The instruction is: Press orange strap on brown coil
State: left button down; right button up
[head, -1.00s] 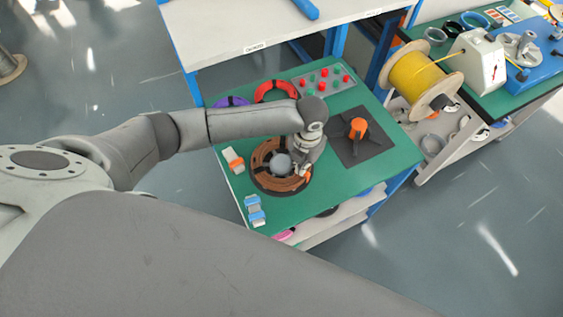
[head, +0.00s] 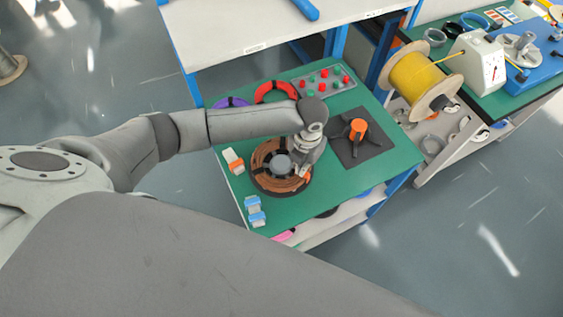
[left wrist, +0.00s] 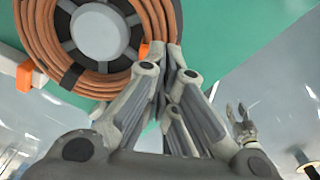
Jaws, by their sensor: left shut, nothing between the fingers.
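The brown coil (head: 262,180) lies flat on the green table around a grey hub (head: 280,165). In the left wrist view the coil (left wrist: 103,82) fills the upper left, with dark bands across it. An orange strap (left wrist: 144,50) shows at the coil's edge, just left of my left gripper's fingertips. My left gripper (left wrist: 172,50) is shut and empty, its tips at the coil's outer edge; I cannot tell whether they touch it. In the head view my left gripper (head: 301,172) is over the coil's right side and hides the strap. What seems to be my right gripper (left wrist: 241,120) shows small and distant.
A red coil (head: 276,91), a purple coil (head: 230,102) and a button panel (head: 325,80) are behind. A black plate (head: 367,149) with an orange-topped fixture stands right.

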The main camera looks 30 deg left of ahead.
pick_arm(q)
jog(key=shift+f, duration=0.25)
dwell(0.3)
jog(key=shift+f+b, duration=0.65)
jog(key=shift+f, duration=0.2)
dwell(0.7)
jog(key=shift+s+f+p, duration=0.15)
jog(key=shift+p, duration=0.2)
dwell(0.9)
notch_tip(320, 180, up, 8)
jog(key=p, duration=0.7)
jog(key=shift+p, duration=0.35)
jog(key=shift+w, duration=0.2)
dwell(0.6)
